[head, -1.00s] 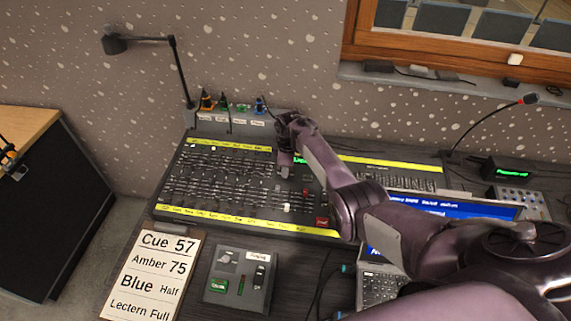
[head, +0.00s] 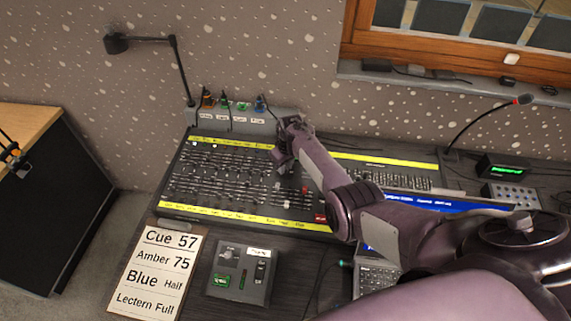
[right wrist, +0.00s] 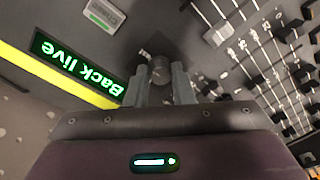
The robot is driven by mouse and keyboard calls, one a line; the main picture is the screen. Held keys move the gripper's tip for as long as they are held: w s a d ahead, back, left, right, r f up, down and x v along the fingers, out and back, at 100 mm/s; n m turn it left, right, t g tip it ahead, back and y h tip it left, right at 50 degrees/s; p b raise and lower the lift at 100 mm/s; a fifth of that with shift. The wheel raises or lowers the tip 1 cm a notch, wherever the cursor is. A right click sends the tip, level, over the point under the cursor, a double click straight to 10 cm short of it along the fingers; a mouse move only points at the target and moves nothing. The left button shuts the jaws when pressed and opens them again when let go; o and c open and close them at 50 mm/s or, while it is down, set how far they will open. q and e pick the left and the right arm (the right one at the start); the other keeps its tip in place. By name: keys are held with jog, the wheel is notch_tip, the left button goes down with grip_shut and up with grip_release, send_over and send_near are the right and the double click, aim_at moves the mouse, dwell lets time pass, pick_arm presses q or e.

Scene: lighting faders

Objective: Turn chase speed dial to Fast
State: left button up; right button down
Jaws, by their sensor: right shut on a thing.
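The chase speed dial, a small dark round knob (right wrist: 161,72), sits on the lighting console between my right fingertips in the right wrist view. My right gripper (right wrist: 160,88) is shut on it, with one grey finger on each side. A small pale mark shows beside the knob, too small to read. In the head view my right gripper (head: 283,160) is over the upper right of the console (head: 180,150), and it hides the dial. Part of my left gripper (head: 14,158) shows at the left edge, away from the console; its jaws are unclear.
A green "Back live" display (right wrist: 75,62) is close to the dial. Fader rows (right wrist: 262,50) lie on the other side. A cue sheet (head: 155,270) and a small switch box (head: 240,275) lie in front. A laptop (head: 375,280) is partly behind my right arm.

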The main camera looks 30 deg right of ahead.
aim_at(287, 174)
jog(key=shift+m, duration=0.3)
dwell(0.4)
jog(key=c, duration=1.3)
grip_release()
jog(key=shift+o, duration=0.2)
jog(key=shift+r, duration=0.1)
notch_tip(287, 174, up, 8)
jog(key=shift+s+f+p, duration=0.2)
jog(key=shift+s+p, duration=0.15)
jog(key=shift+s, duration=0.1)
